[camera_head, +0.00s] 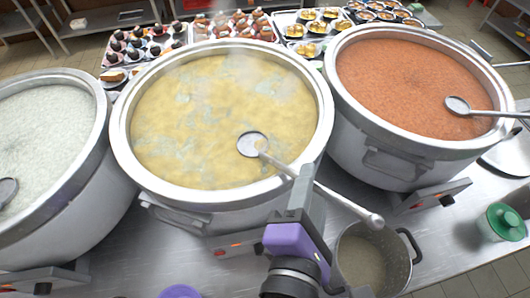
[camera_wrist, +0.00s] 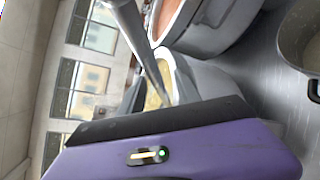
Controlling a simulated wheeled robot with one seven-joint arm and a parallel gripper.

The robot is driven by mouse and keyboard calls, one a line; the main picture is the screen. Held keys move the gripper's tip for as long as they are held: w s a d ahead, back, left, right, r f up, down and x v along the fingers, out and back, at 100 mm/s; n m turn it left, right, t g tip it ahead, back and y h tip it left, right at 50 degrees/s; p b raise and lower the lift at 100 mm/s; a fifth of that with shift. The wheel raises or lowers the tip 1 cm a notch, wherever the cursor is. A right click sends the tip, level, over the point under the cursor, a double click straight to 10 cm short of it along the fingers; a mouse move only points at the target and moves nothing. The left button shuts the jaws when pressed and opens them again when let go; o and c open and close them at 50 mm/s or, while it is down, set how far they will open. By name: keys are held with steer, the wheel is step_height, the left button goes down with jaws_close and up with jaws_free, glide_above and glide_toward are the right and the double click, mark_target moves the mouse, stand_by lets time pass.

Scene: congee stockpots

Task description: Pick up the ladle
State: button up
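A metal ladle (camera_head: 252,144) rests in the middle pot of yellow congee (camera_head: 215,110). Its bowl is at the surface, and its handle slants over the front rim down to the right. My gripper (camera_head: 303,185), with a purple body and grey finger, is at the handle near the front rim and covers part of it. In the wrist view, the handle (camera_wrist: 150,58) runs down behind the dark edge of my gripper (camera_wrist: 165,112). The gap between the fingers is hidden, so I cannot tell whether they grip the handle.
A white congee pot (camera_head: 40,130) stands left and an orange one (camera_head: 405,80) right, each with a ladle. A small saucepan (camera_head: 365,258) is just right of my gripper. Food trays (camera_head: 145,50) line the back.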

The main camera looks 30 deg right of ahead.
steer(key=shift+x, duration=1.95)
steer(key=shift+r, duration=0.15)
jaws_close()
